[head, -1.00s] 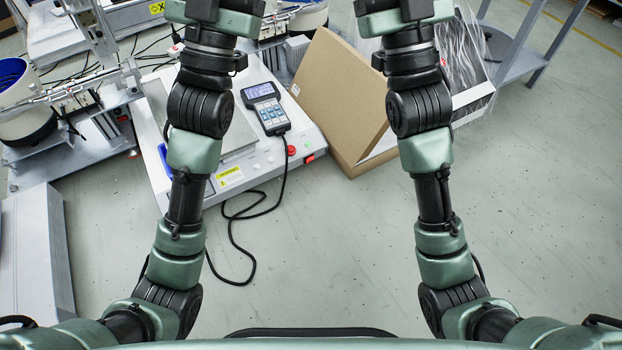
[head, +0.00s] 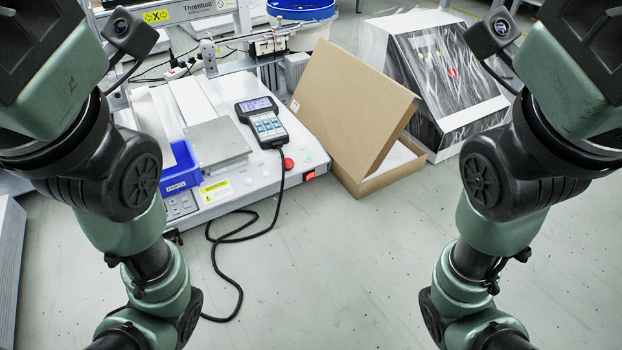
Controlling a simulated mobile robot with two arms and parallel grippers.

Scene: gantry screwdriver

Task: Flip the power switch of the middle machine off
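A white machine (head: 262,187) with a flat metal plate (head: 217,143) on top sits on the floor left of centre. A small red rocker switch (head: 309,176) is on its front face at the right end; its position is too small to tell. A round red button (head: 288,163) sits just above and left of the switch. A handheld control pad (head: 263,121) rests on the machine, its black cable hanging to the floor. Neither gripper's fingers show.
An open cardboard box (head: 351,100) stands close to the machine's right side. A plastic-wrapped unit (head: 447,80) is behind it. A blue parts bin (head: 181,172) sits on the machine's left. The black cable (head: 232,285) loops over the floor in front. The floor at centre front is clear.

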